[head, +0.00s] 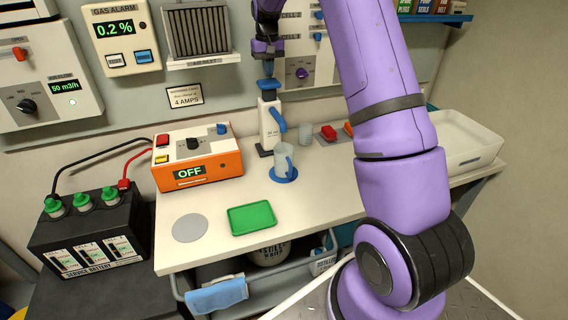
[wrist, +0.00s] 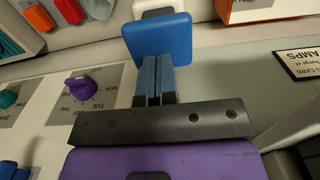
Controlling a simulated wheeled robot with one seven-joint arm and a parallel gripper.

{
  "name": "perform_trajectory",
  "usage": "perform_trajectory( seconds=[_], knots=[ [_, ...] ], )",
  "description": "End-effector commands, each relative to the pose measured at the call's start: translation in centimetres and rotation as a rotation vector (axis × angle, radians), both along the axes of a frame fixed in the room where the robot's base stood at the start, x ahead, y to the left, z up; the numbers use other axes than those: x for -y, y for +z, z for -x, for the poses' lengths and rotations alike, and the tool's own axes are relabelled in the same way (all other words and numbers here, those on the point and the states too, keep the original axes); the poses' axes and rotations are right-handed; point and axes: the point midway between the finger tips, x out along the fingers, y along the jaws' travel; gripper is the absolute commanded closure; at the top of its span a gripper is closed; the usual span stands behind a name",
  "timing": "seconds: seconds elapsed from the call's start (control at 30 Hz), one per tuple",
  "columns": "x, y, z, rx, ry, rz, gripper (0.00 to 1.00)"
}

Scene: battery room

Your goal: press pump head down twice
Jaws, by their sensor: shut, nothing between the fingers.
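A white pump bottle (head: 269,128) stands upright at the back of the bench, with a blue pump head (head: 268,84) on top and a blue curved part on its right side. The pump head also shows in the wrist view (wrist: 157,36) as a blue square plate. My gripper (head: 268,70) points down right above the pump head. In the wrist view its two fingers (wrist: 153,60) are together and empty, their tips at the plate's edge. I cannot tell whether they touch it. A clear beaker (head: 284,157) stands on a blue disc (head: 284,175) in front of the bottle.
An orange OFF-display unit (head: 212,170) stands left of the bottle. A green tray (head: 252,217) and grey disc (head: 190,228) lie in front. A small glass (head: 305,134) and red block (head: 328,133) are to the right. A purple knob (wrist: 82,86) is on the wall panel.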

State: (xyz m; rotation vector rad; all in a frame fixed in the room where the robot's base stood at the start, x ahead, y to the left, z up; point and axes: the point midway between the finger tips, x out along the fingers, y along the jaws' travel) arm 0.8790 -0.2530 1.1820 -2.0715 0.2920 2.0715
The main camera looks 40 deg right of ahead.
Motion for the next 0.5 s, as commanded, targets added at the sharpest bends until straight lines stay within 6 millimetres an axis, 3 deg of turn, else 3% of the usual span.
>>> perform_trajectory(
  seconds=[0.5],
  knots=[
    [0.0,-1.6,0.0,-0.002,0.000,-0.001,1.00]
  ],
)
